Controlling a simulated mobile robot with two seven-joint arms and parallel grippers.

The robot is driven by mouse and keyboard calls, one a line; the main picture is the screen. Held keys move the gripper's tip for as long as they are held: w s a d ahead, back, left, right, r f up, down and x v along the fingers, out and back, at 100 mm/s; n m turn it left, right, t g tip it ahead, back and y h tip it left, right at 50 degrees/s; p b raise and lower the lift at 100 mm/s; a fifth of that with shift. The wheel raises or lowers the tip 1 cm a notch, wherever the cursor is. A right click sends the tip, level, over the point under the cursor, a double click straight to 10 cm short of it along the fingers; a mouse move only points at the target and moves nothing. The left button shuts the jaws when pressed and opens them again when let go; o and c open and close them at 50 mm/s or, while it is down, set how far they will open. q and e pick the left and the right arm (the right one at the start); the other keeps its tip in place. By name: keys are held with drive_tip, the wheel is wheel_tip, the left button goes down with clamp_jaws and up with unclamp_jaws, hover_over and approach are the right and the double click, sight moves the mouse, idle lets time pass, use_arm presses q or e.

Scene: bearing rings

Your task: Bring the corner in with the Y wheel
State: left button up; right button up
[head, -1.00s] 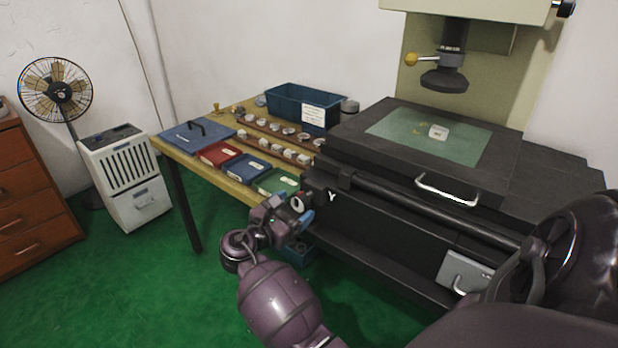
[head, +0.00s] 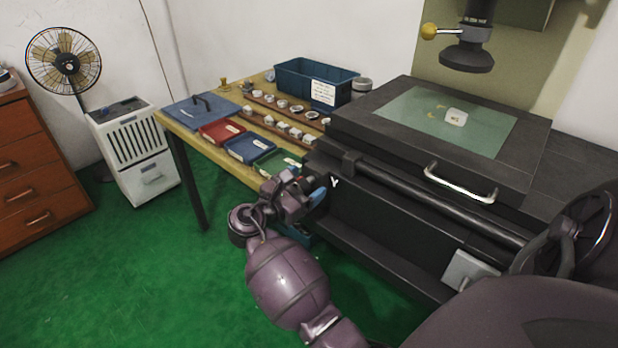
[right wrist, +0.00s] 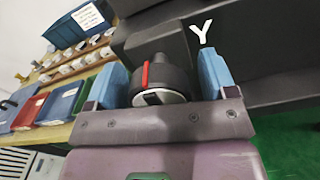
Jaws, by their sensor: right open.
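The Y wheel (right wrist: 160,80) is a dark round knob with a red mark and a pale end face, on the front of the black measuring machine. A white letter Y (head: 334,183) is beside it, and the letter also shows in the right wrist view (right wrist: 202,31). My right gripper (head: 304,196) is open at the wheel. In the right wrist view its blue fingers (right wrist: 158,84) stand on either side of the knob; I see no clear grip. A small pale part (head: 456,117) lies on the glass stage (head: 400,113). My left gripper is not in view.
A wooden table (head: 184,147) stands left of the machine with trays, a blue bin (head: 290,80) and rows of small rings. The machine's lens head (head: 467,55) hangs above the stage. A silver handle (head: 458,187) juts from the front. Green floor is free at left.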

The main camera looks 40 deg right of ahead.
drive_tip(key=shift+d, duration=0.1)
idle(0.3)
drive_tip(key=c, duration=0.9)
drive_tip(key=shift+c, duration=0.2)
drive_tip(key=shift+r+m, duration=0.1)
drive_tip(key=shift+m, duration=0.3)
